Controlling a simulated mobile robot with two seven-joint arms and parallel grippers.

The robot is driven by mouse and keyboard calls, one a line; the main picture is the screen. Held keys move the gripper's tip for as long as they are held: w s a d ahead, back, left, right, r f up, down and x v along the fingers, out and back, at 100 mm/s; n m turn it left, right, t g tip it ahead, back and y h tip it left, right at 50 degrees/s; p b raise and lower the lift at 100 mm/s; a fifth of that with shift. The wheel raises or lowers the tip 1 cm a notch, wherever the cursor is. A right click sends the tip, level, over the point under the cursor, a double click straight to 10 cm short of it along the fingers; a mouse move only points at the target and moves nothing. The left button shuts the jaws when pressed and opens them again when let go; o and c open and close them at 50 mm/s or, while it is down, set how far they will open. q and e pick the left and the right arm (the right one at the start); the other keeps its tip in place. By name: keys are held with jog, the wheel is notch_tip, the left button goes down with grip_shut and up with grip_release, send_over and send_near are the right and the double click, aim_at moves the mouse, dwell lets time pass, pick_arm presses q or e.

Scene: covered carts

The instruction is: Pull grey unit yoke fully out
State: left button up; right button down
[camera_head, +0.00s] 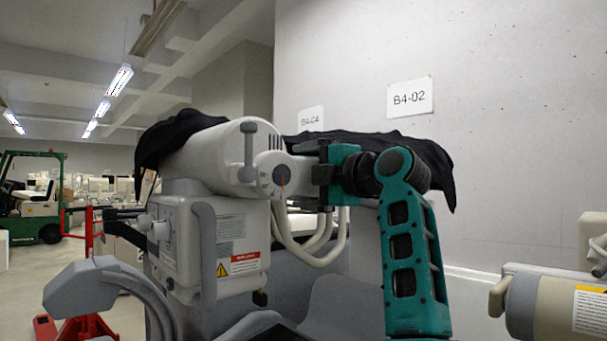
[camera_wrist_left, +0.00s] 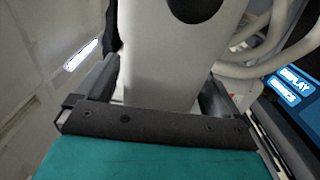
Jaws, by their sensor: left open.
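The grey unit (camera_head: 238,235) stands at centre left, a pale grey machine with warning labels. Its yoke (camera_head: 205,158) is the pale horizontal arm on top, with a knobbed lever and a round dial (camera_head: 280,178) with a red mark at its right end. My left gripper (camera_head: 318,175), on the teal arm, points left just right of the dial. In the left wrist view a pale part of the unit (camera_wrist_left: 165,60) lies between its two open dark fingers (camera_wrist_left: 162,95). I cannot tell whether they touch it. My right gripper is not in view.
A black cover (camera_head: 175,138) drapes over the unit's top, and another (camera_head: 400,150) lies behind my arm. Pale cables (camera_head: 315,245) loop below the gripper. Another beige unit (camera_head: 550,305) stands at lower right. A green forklift (camera_head: 32,195) is far left. A concrete wall (camera_head: 510,100) closes the back.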

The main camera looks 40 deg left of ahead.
pick_arm(q)
jog(key=shift+a, duration=0.4)
jog(key=shift+c, duration=0.2)
jog(key=c, duration=1.4)
